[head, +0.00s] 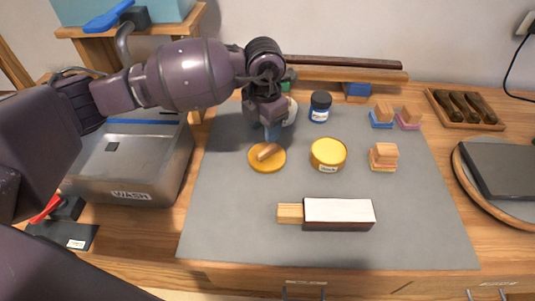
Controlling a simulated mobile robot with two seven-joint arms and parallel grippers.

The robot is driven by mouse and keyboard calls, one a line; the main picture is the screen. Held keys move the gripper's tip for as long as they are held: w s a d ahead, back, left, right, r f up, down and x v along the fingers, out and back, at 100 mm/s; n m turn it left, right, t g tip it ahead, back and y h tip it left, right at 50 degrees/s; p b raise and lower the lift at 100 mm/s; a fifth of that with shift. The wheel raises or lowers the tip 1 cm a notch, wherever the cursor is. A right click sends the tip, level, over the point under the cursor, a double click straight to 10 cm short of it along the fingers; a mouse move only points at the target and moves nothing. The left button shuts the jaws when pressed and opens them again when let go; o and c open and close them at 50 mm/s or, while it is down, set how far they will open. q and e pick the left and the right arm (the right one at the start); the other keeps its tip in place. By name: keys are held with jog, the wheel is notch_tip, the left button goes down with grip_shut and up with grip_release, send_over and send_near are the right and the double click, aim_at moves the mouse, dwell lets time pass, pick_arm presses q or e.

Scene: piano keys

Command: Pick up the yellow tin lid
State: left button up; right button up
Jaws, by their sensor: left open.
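The yellow tin lid (257,164) looks to be the flat round disc lying on the grey mat. A short tan wooden piece lies across its top; I cannot tell whether it is fixed to it. My left gripper (272,132) is open and points down just above the lid's far edge, its fingertips partly hidden by its own body. I cannot tell whether it touches the lid. A round yellow tin (328,154) with a pale yellow top and a label stands to the right of the lid. My right gripper is not in view.
A dark-lidded jar (320,106) stands behind the tin. Small wooden blocks (383,156) sit to its right. A piano key-like piece (338,212) lies in front on the grey mat (220,215). A metal wash basin (130,165) is at left. The mat's front left is clear.

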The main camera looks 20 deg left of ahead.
aim_at(268, 148)
pick_arm(q)
jog(key=f, duration=0.2)
jog(key=f+b, duration=0.1)
jog(key=f, duration=0.4)
jog(key=shift+w+d+f, duration=0.35)
jog(key=shift+r, duration=0.1)
grip_shut()
